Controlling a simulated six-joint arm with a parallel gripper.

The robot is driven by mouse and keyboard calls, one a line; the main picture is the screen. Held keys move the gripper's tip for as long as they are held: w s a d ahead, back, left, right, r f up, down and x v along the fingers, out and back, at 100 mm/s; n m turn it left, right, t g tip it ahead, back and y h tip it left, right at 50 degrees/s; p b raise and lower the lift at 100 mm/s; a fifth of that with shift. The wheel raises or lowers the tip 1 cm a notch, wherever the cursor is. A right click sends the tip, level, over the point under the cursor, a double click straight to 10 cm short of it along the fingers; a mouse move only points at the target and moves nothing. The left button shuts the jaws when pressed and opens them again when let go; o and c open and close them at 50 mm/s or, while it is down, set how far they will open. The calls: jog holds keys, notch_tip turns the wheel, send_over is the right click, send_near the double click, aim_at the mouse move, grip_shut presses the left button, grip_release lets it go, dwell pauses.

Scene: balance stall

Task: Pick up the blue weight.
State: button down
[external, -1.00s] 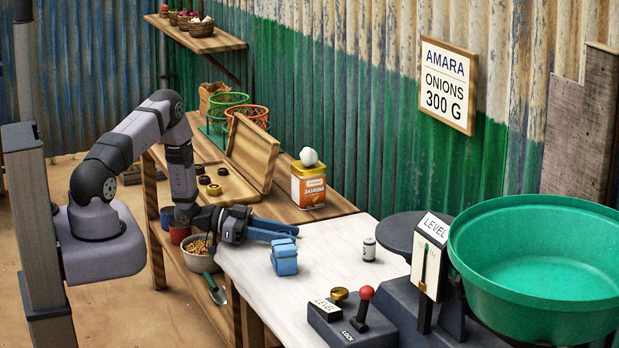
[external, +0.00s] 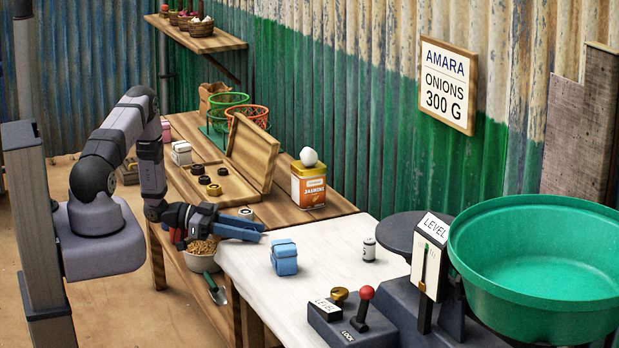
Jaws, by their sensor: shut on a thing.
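A blue block-shaped object (external: 284,258), which looks like the blue weight, stands upright on the white tabletop (external: 325,240). My gripper (external: 258,233) is to the left of it, above the table's left end, with its blue fingers pointing right. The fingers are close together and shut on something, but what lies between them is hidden. A clear gap shows between the fingertips and the blue block. A small dark ring-shaped piece with a pale centre (external: 246,212) shows just behind the fingers; I cannot tell whether it touches them.
An open wooden case (external: 232,183) with dark discs and an orange tin (external: 309,185) stand behind my gripper.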

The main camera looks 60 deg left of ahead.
jog(key=f+b+v, duration=0.1)
jog(key=f+v, duration=0.1)
jog(key=v, duration=0.9)
jog(key=f+b+v, duration=0.1)
jog(key=v, duration=1.1)
jog(key=shift+s+a+f, duration=0.15)
jog(key=shift+s+f, duration=0.15)
jog(key=shift+f, duration=0.05)
